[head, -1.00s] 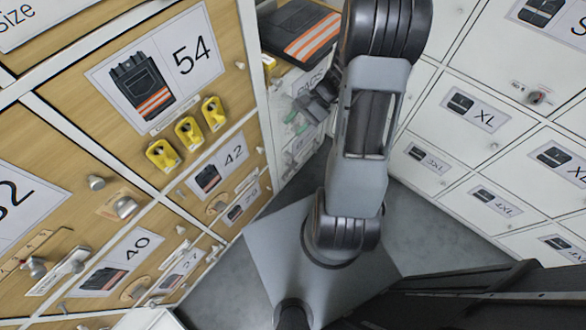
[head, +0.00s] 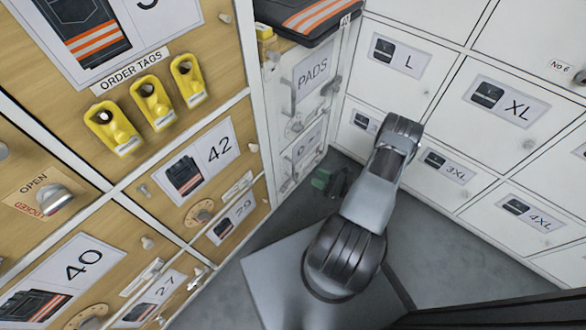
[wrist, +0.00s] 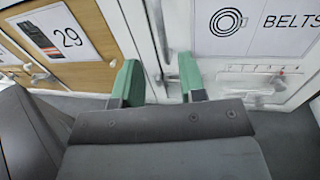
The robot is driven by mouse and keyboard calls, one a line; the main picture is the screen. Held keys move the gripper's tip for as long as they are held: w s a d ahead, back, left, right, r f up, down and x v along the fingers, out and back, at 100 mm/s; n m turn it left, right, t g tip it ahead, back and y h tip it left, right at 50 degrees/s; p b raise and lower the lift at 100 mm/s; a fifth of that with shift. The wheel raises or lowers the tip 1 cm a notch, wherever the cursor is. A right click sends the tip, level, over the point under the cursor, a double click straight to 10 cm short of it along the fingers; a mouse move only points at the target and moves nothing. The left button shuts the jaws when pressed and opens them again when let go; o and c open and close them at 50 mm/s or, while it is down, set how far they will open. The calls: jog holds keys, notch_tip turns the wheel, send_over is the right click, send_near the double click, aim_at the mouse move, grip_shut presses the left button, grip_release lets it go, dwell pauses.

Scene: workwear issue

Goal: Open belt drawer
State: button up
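The belt drawer (wrist: 245,50) is a white front at the upper right of the wrist view, labelled BELTS with a coiled-belt drawing. It looks shut. In the head view, a white front (head: 304,152) below the PADS front seems to be the same one, its label too small to read. My gripper (wrist: 158,80) is open, its two green fingers apart with nothing held between them. It points at the seam and metal fittings left of the BELTS label; I cannot tell whether it touches. In the head view my gripper (head: 322,181) is low in the corner, partly hidden by my arm.
Wooden drawers with size labels, such as 42 (head: 212,155), stand at the left with knobs and yellow order tags (head: 152,102). White lockers, such as XL (head: 508,103), stand at the right. The PADS front (head: 312,75) is above. Grey floor lies between.

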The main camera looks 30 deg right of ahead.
aim_at(293, 166)
jog(key=b+x, duration=0.2)
jog(key=x, duration=0.9)
jog(key=shift+w, duration=0.15)
jog(key=shift+c, duration=0.5)
grip_shut()
